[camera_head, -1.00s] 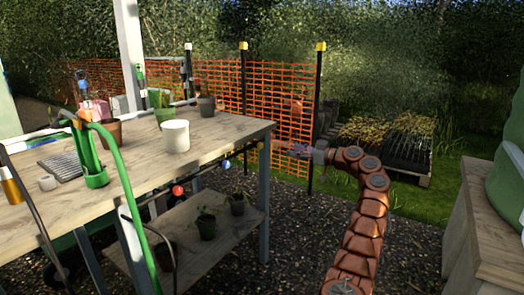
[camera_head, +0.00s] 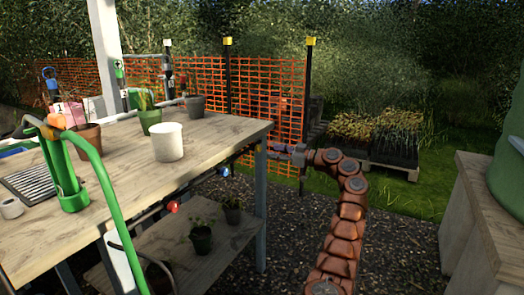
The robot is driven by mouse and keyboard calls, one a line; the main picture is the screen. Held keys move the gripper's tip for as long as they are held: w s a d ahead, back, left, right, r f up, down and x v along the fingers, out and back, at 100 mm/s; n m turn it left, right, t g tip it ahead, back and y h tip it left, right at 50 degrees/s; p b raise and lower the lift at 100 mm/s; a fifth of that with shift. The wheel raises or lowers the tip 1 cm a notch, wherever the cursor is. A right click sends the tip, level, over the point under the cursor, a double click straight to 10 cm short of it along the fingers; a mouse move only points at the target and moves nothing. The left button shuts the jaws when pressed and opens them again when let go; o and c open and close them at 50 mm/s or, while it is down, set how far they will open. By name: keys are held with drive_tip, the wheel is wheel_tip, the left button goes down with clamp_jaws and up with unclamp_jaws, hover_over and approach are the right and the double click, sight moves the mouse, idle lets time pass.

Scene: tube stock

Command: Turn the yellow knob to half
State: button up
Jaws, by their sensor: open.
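I cannot make out a yellow knob for certain. A red knob (camera_head: 172,206) and a blue knob (camera_head: 223,171) sit along the pipe under the front edge of the wooden table (camera_head: 215,145). My gripper (camera_head: 273,151) is open, small in view, just off the table's right corner, to the right of the blue knob and in front of the orange fence. Its fingers look empty. Whatever lies behind the fingers is hidden. The only clear yellow things are caps on the fence posts (camera_head: 311,41).
A white pot (camera_head: 168,142), plant pots (camera_head: 150,121) and a green watering can-like holder (camera_head: 73,190) stand on the table. A lower shelf (camera_head: 190,255) holds more pots. A wooden counter (camera_head: 485,220) stands at the right. Gravel between is clear.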

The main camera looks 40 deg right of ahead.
sight(260, 149)
drive_tip(key=shift+b+x, duration=0.35)
drive_tip(key=shift+x, duration=2.4)
clamp_jaws()
